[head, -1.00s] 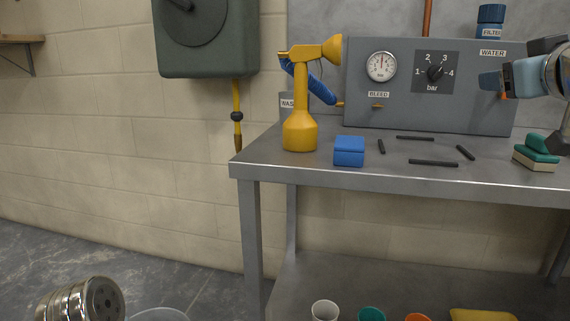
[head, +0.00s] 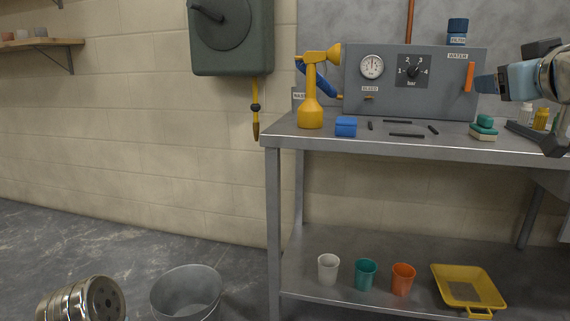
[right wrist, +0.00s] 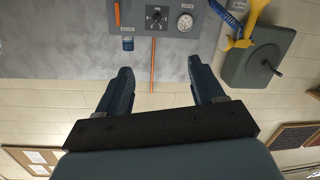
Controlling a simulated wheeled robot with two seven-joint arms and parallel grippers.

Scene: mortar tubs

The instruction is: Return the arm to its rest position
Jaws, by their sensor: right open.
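My right gripper (head: 482,84) comes in from the right in the head view, in front of the panel's right end. In the right wrist view it (right wrist: 163,84) is open, with two dark blue fingers apart and only the wall and a pipe seen beyond them. In the head view its fingertips show just right of the orange lever (head: 469,77) on the grey panel (head: 430,98); they look apart from it, though depth is hard to judge. A metal piece of what seems my left arm shows at the lower left; my left gripper is out of view.
The steel bench (head: 345,143) holds a yellow sprayer (head: 311,112), a blue block (head: 346,126), dark bars and a green-and-cream sponge (head: 483,129). Cups and a yellow tray (head: 463,287) stand on the lower shelf. A grey bucket (head: 190,295) is on the floor. Floor at left is clear.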

